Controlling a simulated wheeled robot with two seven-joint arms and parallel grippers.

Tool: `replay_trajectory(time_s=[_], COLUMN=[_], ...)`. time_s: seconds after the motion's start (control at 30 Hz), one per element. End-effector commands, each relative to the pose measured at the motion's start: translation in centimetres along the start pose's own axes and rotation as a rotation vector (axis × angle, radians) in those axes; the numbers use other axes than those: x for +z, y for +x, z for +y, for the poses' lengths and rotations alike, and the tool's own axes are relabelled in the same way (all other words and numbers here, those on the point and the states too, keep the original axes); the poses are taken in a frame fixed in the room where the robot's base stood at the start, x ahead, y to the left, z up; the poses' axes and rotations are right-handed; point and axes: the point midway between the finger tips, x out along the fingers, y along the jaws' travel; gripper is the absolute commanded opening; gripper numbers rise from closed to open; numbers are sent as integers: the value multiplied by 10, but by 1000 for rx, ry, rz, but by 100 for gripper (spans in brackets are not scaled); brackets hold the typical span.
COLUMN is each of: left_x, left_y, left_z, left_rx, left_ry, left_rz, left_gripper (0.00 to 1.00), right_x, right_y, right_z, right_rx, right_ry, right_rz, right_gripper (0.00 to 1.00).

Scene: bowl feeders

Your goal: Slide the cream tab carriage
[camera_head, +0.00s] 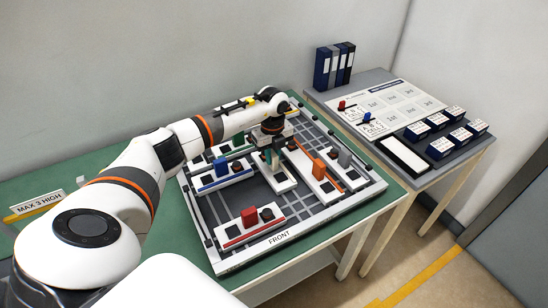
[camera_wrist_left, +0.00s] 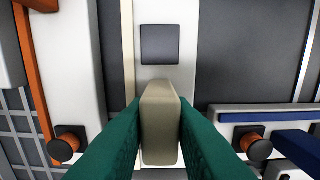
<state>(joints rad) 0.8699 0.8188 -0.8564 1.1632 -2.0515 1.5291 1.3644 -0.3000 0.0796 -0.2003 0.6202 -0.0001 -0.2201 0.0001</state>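The cream tab (camera_wrist_left: 160,118) stands up from a white carriage (camera_wrist_left: 178,20) with a cream edge stripe and a dark square in the left wrist view. My left gripper (camera_wrist_left: 160,105) has its green fingers on both sides of the tab, touching it. In the head view my left gripper (camera_head: 270,157) reaches down over the middle of the board, above the white carriage (camera_head: 284,185). The tab itself is mostly hidden there behind the fingers. My right gripper is not in view.
The board (camera_head: 225,264) with its raised rim holds other carriages close by: orange tab (camera_head: 319,168), grey tab (camera_head: 345,157), blue tab (camera_head: 221,167) and red tab (camera_head: 249,217). Dark grid floor is free between them. A side table (camera_head: 372,78) with binders and labelled boxes stands right.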

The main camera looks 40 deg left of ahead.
Motion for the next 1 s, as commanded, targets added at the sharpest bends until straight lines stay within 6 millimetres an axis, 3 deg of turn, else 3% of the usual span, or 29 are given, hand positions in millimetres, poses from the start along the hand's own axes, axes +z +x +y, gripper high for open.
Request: replay_trajectory(time_s=[0.03, 0.1, 0.47, 1.0], left_x=[0, 0, 0, 0], left_y=[-1, 0, -5, -103], left_z=[0, 0, 1, 1], left_rx=[1, 1, 2, 3], left_ry=[0, 0, 1, 0], left_rz=[0, 0, 1, 2], left_gripper=[30, 40, 40, 40], right_x=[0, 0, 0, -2], right_y=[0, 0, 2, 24], right_z=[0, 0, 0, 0], right_rx=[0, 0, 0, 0], right_ry=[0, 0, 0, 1], right_rz=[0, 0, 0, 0], right_gripper=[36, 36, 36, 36])
